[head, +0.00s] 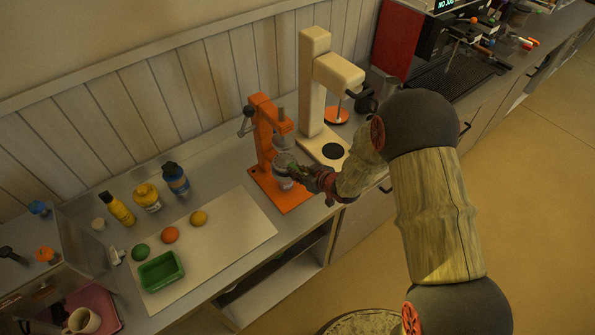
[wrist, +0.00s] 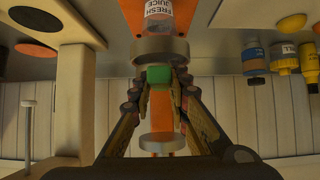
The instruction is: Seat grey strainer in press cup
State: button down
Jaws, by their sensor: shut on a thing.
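The orange press (head: 265,135) stands on the counter, with its grey plunger (head: 281,120) above. The wrist view is upside down; the plunger shows low in it (wrist: 157,142). My gripper (head: 299,172) is shut on a green tab (wrist: 158,73), which looks like the grip of the grey strainer. A grey round rim (wrist: 160,47) lies just beyond the tab, at cup height below the plunger. I cannot tell strainer from press cup there, or whether the strainer is seated. A clear glass labelled "FRESH JUICE" (wrist: 160,10) stands below the rim on the press base.
A cream machine (head: 318,85) stands close right of the press. Left are a pale board (head: 240,232) with a green tray (head: 161,271) and several round fruits, and a blue bottle (head: 175,179) and yellow bottles behind. The board's right part is clear.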

jog(key=shift+f+b, duration=1.25)
jog(key=shift+f, duration=0.3)
jog(key=c, duration=1.6)
grip_release()
jog(key=shift+c, duration=0.2)
jog(key=p+v, duration=0.2)
jog(key=v, duration=0.3)
jog(key=shift+s+r, duration=0.1)
jog(key=v, duration=1.1)
jog(key=shift+s+d+r, duration=0.15)
jog(key=shift+s+d, duration=0.05)
jog(key=shift+s, duration=0.1)
